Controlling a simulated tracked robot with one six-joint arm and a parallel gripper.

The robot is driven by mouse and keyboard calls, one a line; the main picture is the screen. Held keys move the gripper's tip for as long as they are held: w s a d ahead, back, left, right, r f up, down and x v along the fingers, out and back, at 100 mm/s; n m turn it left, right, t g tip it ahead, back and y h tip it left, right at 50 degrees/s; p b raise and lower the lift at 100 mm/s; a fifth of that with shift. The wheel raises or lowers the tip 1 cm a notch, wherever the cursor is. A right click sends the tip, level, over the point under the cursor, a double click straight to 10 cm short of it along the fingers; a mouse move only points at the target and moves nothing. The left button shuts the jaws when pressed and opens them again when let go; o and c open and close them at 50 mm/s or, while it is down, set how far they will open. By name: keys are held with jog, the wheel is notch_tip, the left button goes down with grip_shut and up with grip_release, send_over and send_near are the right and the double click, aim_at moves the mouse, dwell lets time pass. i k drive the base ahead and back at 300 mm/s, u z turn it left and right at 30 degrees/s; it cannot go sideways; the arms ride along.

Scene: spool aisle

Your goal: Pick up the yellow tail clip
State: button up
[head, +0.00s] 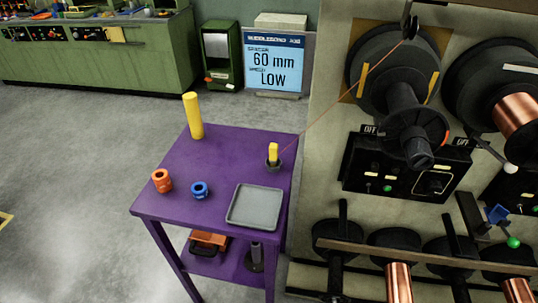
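A small upright yellow block, which looks like the yellow tail clip (273,150), stands in a dark round holder (274,165) near the right edge of the purple table (230,152). A thin reddish wire (335,99) runs from near the clip up to the right, to the top of the large black spool (391,60). My gripper is not in view.
On the table stand a tall yellow cylinder (194,116), an orange ring piece (161,181), a blue ring piece (200,190) and a grey tray (256,206). A spool wall with a control box (407,168) rises close on the right. Floor (80,150) is clear left.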

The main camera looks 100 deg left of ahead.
aim_at(273, 147)
jog(key=u, duration=3.35)
